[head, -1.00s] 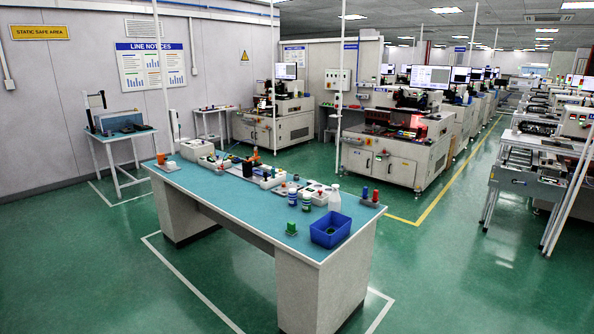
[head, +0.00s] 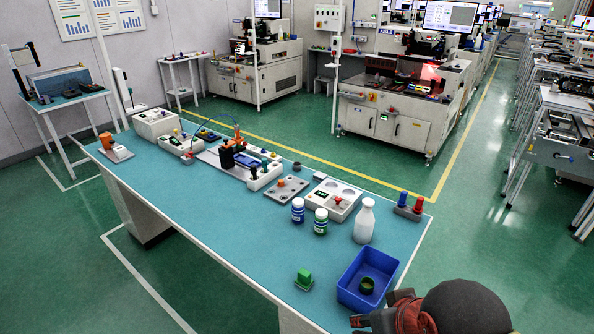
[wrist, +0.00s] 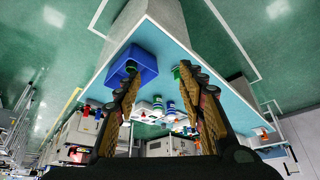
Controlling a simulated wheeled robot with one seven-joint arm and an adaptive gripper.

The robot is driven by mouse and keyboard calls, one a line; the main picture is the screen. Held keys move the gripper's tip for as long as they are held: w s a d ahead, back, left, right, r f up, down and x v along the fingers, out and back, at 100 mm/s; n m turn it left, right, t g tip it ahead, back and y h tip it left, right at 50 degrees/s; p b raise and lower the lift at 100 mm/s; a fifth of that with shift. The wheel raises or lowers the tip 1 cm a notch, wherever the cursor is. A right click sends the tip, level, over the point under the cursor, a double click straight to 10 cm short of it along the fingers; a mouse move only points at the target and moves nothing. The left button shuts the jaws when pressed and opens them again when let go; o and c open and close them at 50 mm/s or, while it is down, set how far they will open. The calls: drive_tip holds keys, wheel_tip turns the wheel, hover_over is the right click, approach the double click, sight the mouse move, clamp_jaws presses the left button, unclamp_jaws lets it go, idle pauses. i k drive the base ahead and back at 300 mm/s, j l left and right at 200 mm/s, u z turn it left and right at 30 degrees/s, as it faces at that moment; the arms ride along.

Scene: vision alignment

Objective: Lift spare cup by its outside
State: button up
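A small dark green round cup (head: 367,285) sits inside the blue bin (head: 345,296) at the near right corner of the bench; it looks like the spare cup. In the wrist view the cup (wrist: 131,67) shows small in the blue bin (wrist: 149,66), partly near my left finger. My gripper (wrist: 160,71) is open, with its two fingers well apart and nothing between them. In the head view part of my arm and gripper (head: 395,317) shows at the bottom right, beside the bin. The fingertips are hard to make out there.
A green block (head: 304,279) stands left of the bin. Behind are a white bottle (head: 364,222), two pill bottles (head: 320,222) and a rack with blue and red pegs (head: 409,208). The bench's front (head: 200,240) is clear.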

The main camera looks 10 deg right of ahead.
sight(297, 167)
drive_tip(key=i+l+z, duration=0.15)
drive_tip(key=l+z, duration=0.2)
drive_tip(key=i+l+z, duration=0.35)
drive_tip(key=i+l, duration=0.15)
drive_tip(key=l, duration=0.2)
drive_tip(key=i+l+z, duration=0.35)
drive_tip(key=i+l, duration=0.2)
drive_tip(key=i+l+z, duration=0.35)
drive_tip(key=i+l, duration=0.15)
drive_tip(key=i+u, duration=0.15)
drive_tip(key=i, duration=0.35)
drive_tip(key=i+l+u, duration=0.2)
drive_tip(key=i, duration=0.25)
drive_tip(key=i+u, duration=0.15)
drive_tip(key=i, duration=0.3)
drive_tip(key=i+l+u, duration=0.2)
drive_tip(key=i, duration=0.25)
drive_tip(key=i+j+u, duration=0.2)
drive_tip(key=u, duration=0.25)
drive_tip(key=i+u, duration=0.75)
drive_tip(key=u, duration=0.15)
drive_tip(key=i+l+u, duration=0.1)
drive_tip(key=i+u, duration=0.2)
drive_tip(key=u, duration=0.15)
drive_tip(key=i+j+u, duration=0.7)
drive_tip(key=i+u, duration=0.35)
drive_tip(key=i, duration=0.15)
